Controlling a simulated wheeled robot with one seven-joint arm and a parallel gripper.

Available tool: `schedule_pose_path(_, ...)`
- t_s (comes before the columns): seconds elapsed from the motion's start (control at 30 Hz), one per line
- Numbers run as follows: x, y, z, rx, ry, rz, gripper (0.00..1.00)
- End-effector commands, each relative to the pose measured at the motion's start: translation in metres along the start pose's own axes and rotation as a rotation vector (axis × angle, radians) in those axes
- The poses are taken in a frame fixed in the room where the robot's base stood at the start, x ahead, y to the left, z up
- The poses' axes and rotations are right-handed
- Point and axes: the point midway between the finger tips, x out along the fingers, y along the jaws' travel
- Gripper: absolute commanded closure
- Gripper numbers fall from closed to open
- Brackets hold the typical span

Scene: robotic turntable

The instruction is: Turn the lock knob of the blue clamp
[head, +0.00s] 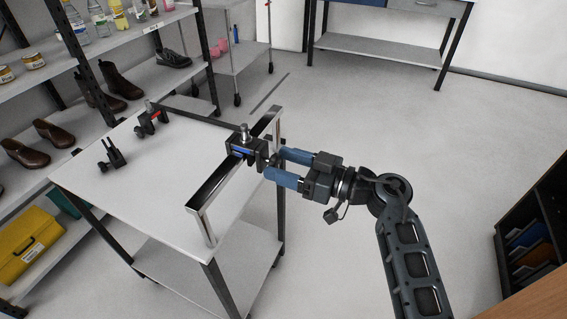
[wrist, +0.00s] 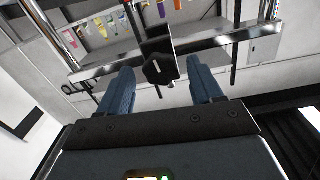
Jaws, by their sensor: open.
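The blue clamp (head: 246,148) is a black clamp with a blue stripe, mounted on a shiny metal rail (head: 212,188) along the right edge of the white table. Its black lock knob (wrist: 160,68) shows in the wrist view, between and just beyond the fingertips. My gripper (head: 274,164) has blue fingers and is open, reaching from the right toward the knob side of the clamp. In the wrist view the fingers (wrist: 160,82) stand apart on either side of the knob, with gaps on both sides. In the head view the knob is partly hidden by the fingers.
A clamp with a red stripe (head: 152,119) and a small black clamp (head: 112,155) stand on the white table (head: 150,195). A shelf with shoes (head: 53,133) and bottles is at the left. The floor right of the table is clear around my arm.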

Motion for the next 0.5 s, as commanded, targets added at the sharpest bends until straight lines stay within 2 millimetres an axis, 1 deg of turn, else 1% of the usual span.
schedule_pose_path(0.1, 0.0047, -0.0001, 0.0002, 0.000, 0.000, 0.000, 0.35)
schedule_pose_path(0.33, 0.0051, -0.0001, 0.0002, 0.000, 0.000, 0.000, 0.35)
schedule_pose_path(0.37, 0.0051, -0.0001, 0.0002, 0.000, 0.000, 0.000, 0.37)
schedule_pose_path(0.5, 0.0050, -0.0001, 0.0002, 0.000, 0.000, 0.000, 0.50)
